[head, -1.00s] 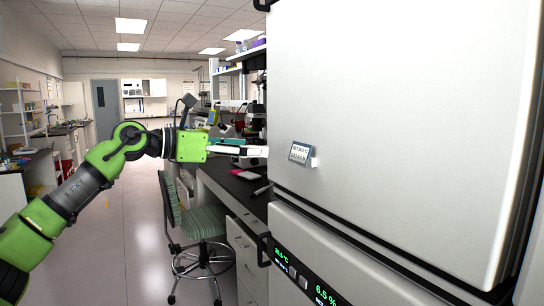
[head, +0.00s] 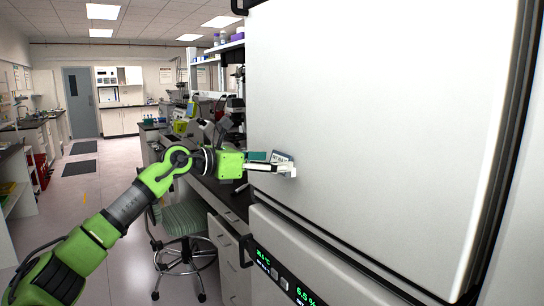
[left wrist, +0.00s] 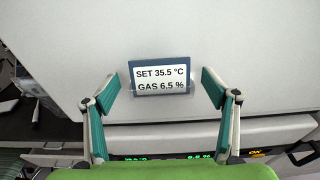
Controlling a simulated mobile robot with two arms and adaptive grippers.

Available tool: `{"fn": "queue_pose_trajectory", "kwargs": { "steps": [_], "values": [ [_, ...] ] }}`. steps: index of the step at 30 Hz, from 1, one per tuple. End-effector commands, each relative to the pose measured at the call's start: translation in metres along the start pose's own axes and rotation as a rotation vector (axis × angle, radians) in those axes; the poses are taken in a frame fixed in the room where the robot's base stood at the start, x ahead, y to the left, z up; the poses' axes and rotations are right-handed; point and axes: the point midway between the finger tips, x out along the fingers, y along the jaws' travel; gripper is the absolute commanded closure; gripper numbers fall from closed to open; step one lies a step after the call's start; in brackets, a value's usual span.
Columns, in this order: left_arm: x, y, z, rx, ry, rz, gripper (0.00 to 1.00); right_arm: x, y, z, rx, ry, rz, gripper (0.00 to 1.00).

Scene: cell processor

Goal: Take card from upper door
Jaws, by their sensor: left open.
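The card (left wrist: 160,77) is a small white label with a dark blue border reading "SET 35.5 °C" and "GAS 6.5 %". It sits in a clear holder (left wrist: 158,102) on the white upper door (head: 385,110). My left gripper (left wrist: 163,82) is open, with one finger on each side of the card and visible gaps to both. In the head view my left gripper (head: 283,167) is at the door and covers the lower part of the card (head: 282,156). My right gripper is in neither view.
The lower unit has a dark display panel (head: 283,275) with green digits. A black bench with drawers (head: 232,248) stands left of the cabinet, with a green striped stool (head: 187,220) before it. The aisle floor at left is open.

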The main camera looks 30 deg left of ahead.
Motion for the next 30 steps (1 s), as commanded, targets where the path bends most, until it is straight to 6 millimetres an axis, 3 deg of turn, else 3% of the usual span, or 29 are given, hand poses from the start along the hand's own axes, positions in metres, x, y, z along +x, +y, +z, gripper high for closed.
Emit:
{"fn": "queue_pose_trajectory", "kwargs": {
  "steps": [9,14,17,18,23,30],
  "values": [
    [0.0028,0.0001,-0.0001,0.001,0.000,0.001,0.22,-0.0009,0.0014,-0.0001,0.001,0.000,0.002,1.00],
    [0.0027,0.0001,-0.0001,0.001,0.000,0.001,0.60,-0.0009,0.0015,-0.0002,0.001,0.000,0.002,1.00],
    [0.0027,0.0001,-0.0002,0.001,0.000,0.001,0.62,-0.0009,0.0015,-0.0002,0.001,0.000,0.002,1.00],
    [0.0028,0.0000,-0.0002,0.001,0.000,0.000,0.45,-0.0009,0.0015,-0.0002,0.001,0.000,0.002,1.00],
    [0.0028,-0.0001,-0.0002,0.000,0.000,0.000,0.86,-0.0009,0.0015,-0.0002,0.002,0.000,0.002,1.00],
    [0.0022,-0.0001,0.0037,0.000,0.000,0.000,0.86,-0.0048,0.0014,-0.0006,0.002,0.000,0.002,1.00]
  ]
}}
